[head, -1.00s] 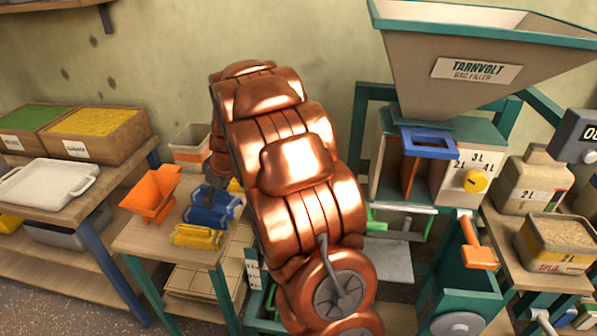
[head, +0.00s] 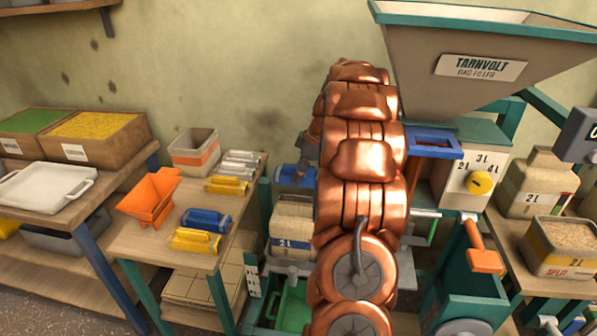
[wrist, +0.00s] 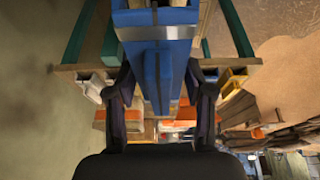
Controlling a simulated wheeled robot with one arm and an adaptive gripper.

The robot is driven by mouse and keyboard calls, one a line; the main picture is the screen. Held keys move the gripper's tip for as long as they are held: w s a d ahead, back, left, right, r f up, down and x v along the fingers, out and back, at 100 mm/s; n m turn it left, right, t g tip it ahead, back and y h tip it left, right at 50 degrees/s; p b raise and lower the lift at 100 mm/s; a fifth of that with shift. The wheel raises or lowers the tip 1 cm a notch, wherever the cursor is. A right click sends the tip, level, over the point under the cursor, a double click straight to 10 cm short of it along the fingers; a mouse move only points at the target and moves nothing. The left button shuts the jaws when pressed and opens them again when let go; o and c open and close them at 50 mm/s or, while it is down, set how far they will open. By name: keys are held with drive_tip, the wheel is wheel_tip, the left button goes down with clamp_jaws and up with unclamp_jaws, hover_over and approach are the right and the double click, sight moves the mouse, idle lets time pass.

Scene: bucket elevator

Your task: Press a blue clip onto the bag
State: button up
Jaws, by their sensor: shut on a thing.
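My gripper (wrist: 160,115) is shut on a blue clip, which fills the middle of the wrist view between the two dark fingers (wrist: 158,60). In the head view this held blue clip (head: 294,178) is above the pale bag (head: 292,230) marked 2 L. The bag stands upright by the green frame, its top close below the clip; I cannot tell whether they touch. My copper arm hides the bag's right side. Another blue clip (head: 206,219) lies on the small wooden table (head: 150,226).
The bag filler's hopper (head: 480,60) and cabinet with a yellow knob (head: 480,182) stand right of my arm.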

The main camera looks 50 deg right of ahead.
hover_over(299, 199)
drive_tip(key=shift+f, duration=2.2)
wheel_tip(299, 199, down, 2)
drive_tip(key=shift+b, duration=0.8)
drive_tip(key=shift+f, duration=0.1)
drive_tip(key=shift+s+b, duration=0.1)
drive_tip(key=shift+b, duration=0.5)
drive_tip(key=shift+f+b, duration=1.45)
drive_tip(key=shift+b, duration=0.2)
drive_tip(key=o, duration=1.2)
drive_tip(key=shift+o, duration=0.2)
drive_tip(key=shift+d+r, duration=0.1)
drive_tip(key=shift+r, duration=0.05)
